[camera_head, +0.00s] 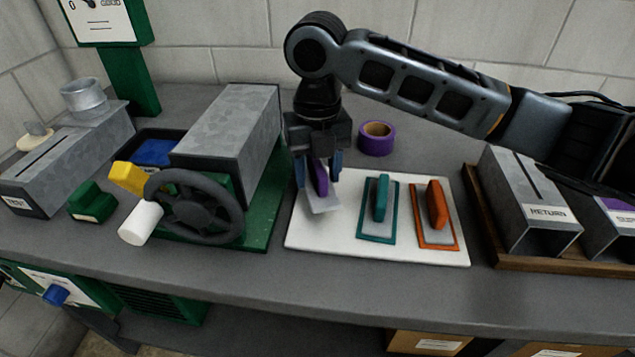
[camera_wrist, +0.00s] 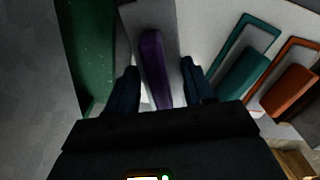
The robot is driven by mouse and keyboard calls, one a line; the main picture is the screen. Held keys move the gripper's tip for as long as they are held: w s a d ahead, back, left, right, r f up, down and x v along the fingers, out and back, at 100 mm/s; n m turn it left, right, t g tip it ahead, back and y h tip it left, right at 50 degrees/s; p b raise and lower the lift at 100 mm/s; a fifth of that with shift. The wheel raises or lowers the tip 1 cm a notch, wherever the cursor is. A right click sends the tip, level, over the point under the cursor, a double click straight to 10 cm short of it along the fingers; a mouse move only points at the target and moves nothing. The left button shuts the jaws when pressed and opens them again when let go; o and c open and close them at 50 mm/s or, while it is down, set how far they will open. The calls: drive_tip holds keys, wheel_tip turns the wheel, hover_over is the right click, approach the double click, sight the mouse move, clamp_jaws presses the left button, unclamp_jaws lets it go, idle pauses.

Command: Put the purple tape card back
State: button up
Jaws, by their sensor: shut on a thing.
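The purple tape card is a grey plate (camera_head: 324,204) with a purple handle (camera_head: 320,180). My gripper (camera_head: 318,170) points down and is shut on the handle, with the card at the left part of the white board (camera_head: 350,253). In the wrist view, the purple handle (camera_wrist: 153,65) stands between the dark fingers of my gripper (camera_wrist: 160,80), over the grey plate. I cannot tell whether the plate touches the board. A teal-handled card (camera_head: 380,200) and an orange-handled card (camera_head: 436,205) sit in matching outlines to the right. Any purple outline is hidden or not visible.
A purple tape roll (camera_head: 377,138) stands behind the board. To the left is a green-based machine with a grey box (camera_head: 228,125) and a dark handwheel (camera_head: 195,207). To the right, slotted metal boxes, one marked RETURN (camera_head: 530,205), stand in a wooden tray (camera_head: 560,266).

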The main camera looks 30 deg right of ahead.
sight(318, 164)
drive_tip(key=shift+f, duration=1.9)
drive_tip(key=shift+f, duration=0.2)
drive_tip(key=o, duration=0.9)
drive_tip(key=shift+r, duration=0.1)
drive_tip(key=shift+o, duration=0.2)
wheel_tip(318, 164, up, 12)
drive_tip(key=shift+r, duration=0.15)
